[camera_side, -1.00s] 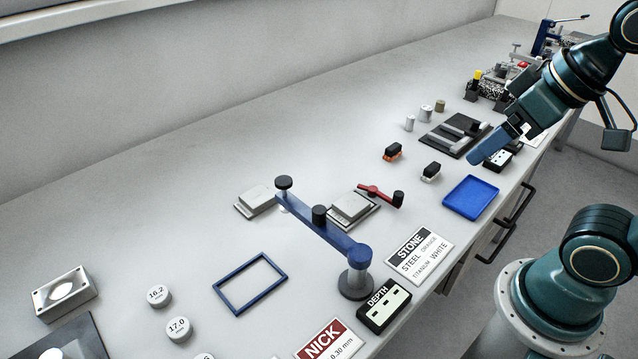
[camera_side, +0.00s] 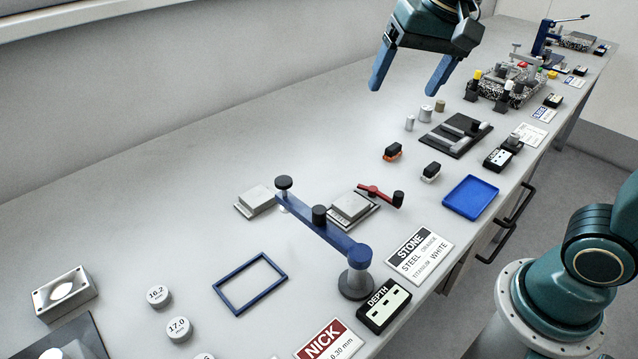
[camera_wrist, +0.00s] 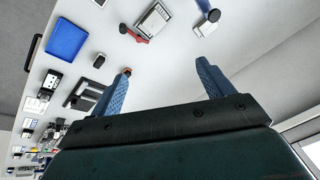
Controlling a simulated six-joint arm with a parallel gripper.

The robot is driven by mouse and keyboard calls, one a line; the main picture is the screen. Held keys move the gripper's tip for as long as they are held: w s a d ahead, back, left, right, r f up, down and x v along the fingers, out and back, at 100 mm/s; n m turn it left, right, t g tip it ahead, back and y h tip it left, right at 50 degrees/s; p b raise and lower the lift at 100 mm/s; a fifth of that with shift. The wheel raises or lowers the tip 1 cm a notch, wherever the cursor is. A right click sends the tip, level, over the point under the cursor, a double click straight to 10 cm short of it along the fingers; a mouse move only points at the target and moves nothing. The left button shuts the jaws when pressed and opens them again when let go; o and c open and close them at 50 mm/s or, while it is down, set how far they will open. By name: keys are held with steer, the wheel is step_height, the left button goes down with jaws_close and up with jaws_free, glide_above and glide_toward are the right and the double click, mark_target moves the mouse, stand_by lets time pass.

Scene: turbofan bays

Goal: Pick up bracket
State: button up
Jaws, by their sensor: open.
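My gripper (camera_side: 405,85) is open and empty, high over the far middle of the bench, with its two blue fingers spread. In the wrist view my gripper (camera_wrist: 163,69) has bare bench between its fingers. No part is labelled as the bracket, and I cannot tell which one it is. All are well away from my fingers.
A blue pivot arm (camera_side: 325,232) on a post stands mid-bench. A blue frame (camera_side: 221,294), a blue tray (camera_side: 471,197), two small brushes and a dark slotted plate (camera_side: 440,139) lie around. Labels line the front edge. The back of the bench is clear.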

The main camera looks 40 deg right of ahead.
steer(key=w+a+m+g, duration=0.1)
steer(key=w+a+m, duration=0.2)
steer(key=w, duration=0.5)
steer(key=m+g, duration=0.3)
steer(key=m, duration=0.6)
glide_above(257, 195)
step_height(257, 195, down, 16)
steer(key=shift+s+a+f, duration=0.1)
steer(key=shift+f, duration=2.05)
steer(key=shift+s+f, duration=0.1)
steer(key=shift+f, duration=2)
steer(key=shift+f, duration=0.1)
steer(key=shift+w+f, duration=0.1)
steer(key=shift+f, duration=2.4)
steer(key=shift+r, duration=0.1)
steer(key=c, duration=1.4)
